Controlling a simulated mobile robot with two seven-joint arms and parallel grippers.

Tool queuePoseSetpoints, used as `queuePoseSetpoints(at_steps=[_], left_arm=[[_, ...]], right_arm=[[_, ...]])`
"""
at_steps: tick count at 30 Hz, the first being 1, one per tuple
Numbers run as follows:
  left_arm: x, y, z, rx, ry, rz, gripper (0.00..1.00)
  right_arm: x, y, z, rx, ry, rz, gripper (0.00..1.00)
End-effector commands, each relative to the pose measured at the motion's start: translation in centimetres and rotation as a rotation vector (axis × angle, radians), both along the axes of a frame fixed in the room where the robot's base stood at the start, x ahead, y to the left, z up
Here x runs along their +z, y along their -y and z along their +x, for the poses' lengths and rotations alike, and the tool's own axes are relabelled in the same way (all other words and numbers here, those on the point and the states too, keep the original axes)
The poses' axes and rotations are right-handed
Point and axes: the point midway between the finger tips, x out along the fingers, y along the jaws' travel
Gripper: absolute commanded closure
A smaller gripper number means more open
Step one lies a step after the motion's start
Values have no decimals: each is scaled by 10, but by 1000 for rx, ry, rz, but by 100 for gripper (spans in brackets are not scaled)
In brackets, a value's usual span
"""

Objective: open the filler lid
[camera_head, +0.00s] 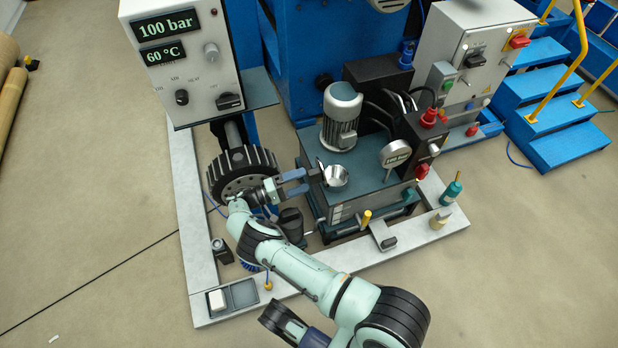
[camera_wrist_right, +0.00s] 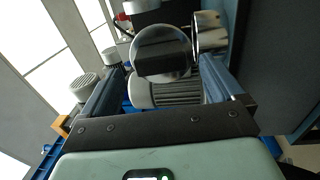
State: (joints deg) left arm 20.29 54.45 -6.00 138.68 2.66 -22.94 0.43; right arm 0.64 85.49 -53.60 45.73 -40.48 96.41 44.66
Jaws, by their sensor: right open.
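The filler opening (camera_head: 336,177) is a silver cup-shaped neck on top of the teal tank (camera_head: 372,172). The filler lid (camera_head: 320,168) shows almost edge-on as a thin dark rim at the neck's left. In the right wrist view the lid (camera_wrist_right: 163,52) is a shiny disc standing up from the silver neck (camera_wrist_right: 210,32), so it appears open. My right gripper (camera_head: 302,181) is open, just left of the lid. In the right wrist view the lid lies between and beyond its fingers, with no clear contact.
A grey motor (camera_head: 341,115) stands on the tank behind the filler. A round gauge (camera_head: 396,153) is to its right. A black toothed wheel (camera_head: 243,170) sits left of the gripper, below the control panel (camera_head: 185,60).

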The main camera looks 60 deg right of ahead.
Motion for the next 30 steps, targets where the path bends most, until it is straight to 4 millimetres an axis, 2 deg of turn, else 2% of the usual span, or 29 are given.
queuePoseSetpoints(at_steps=[1, 9, 30], left_arm=[[0, 0, -1, 1, -2, 0, 57], [0, 0, -2, 1, -5, 0, 57], [1, -3, -1, 0, -2, 6, 57]], right_arm=[[-2, -7, 6, 2, 1, 2, 5], [-3, -22, 18, 0, -1, 1, 5], [-4, -24, 17, -3, -17, 20, 5]])
